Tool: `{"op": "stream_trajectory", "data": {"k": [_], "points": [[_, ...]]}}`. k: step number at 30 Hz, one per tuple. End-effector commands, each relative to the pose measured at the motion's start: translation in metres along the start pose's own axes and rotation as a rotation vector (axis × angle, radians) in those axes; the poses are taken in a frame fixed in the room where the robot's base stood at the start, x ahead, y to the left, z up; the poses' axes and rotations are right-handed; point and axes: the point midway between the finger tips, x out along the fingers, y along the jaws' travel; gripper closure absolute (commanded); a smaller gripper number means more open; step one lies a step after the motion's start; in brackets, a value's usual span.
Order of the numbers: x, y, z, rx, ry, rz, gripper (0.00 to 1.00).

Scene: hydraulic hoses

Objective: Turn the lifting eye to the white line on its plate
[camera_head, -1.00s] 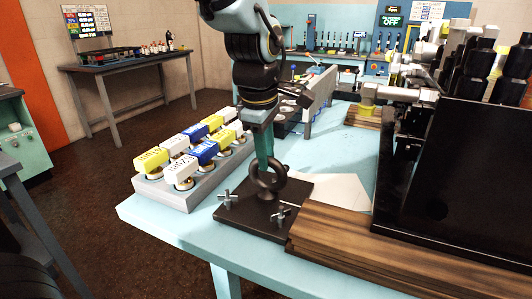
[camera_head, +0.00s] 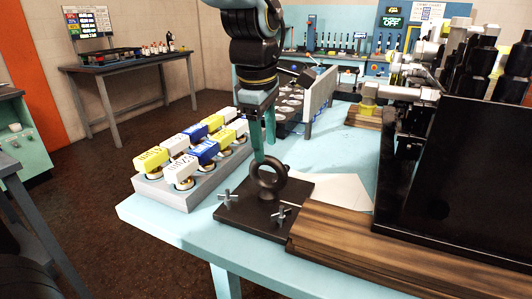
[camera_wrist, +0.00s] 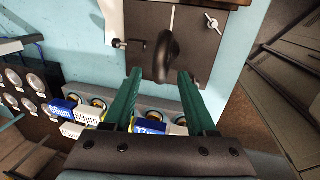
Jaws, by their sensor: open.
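The lifting eye (camera_head: 252,183) is a dark ring standing upright on a black square plate (camera_head: 238,212) at the table's front corner. A thin white line (camera_head: 291,205) runs on the plate to the right of the eye. In the wrist view the eye (camera_wrist: 163,60) shows nearly edge-on, and the white line (camera_wrist: 172,18) extends beyond its top, roughly in line with it; an exact match cannot be told. My gripper (camera_head: 264,152) is above the eye with green fingers spread apart and empty. In the wrist view its fingertips (camera_wrist: 159,73) lie left and right of the ring.
Wing-nut clamps (camera_head: 227,199) hold the plate. A grey rack (camera_head: 185,195) of labelled white, yellow and blue blocks stands to the left. Wooden boards (camera_head: 380,245) and a large black machine (camera_head: 445,180) stand to the right. White paper (camera_head: 340,190) lies behind the plate.

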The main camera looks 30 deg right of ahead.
Motion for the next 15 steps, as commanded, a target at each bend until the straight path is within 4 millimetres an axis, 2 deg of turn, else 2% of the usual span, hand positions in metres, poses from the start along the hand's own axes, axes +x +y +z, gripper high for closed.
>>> {"op": "stream_trajectory", "data": {"k": [3,9,15], "points": [[-0.025,0.001,0.0,0.0,-0.001,0.007,0.43],[-0.059,0.001,-0.001,-0.001,0.0,0.004,0.43],[-0.074,0.0,0.0,-0.001,0.0,0.001,0.43]]}}
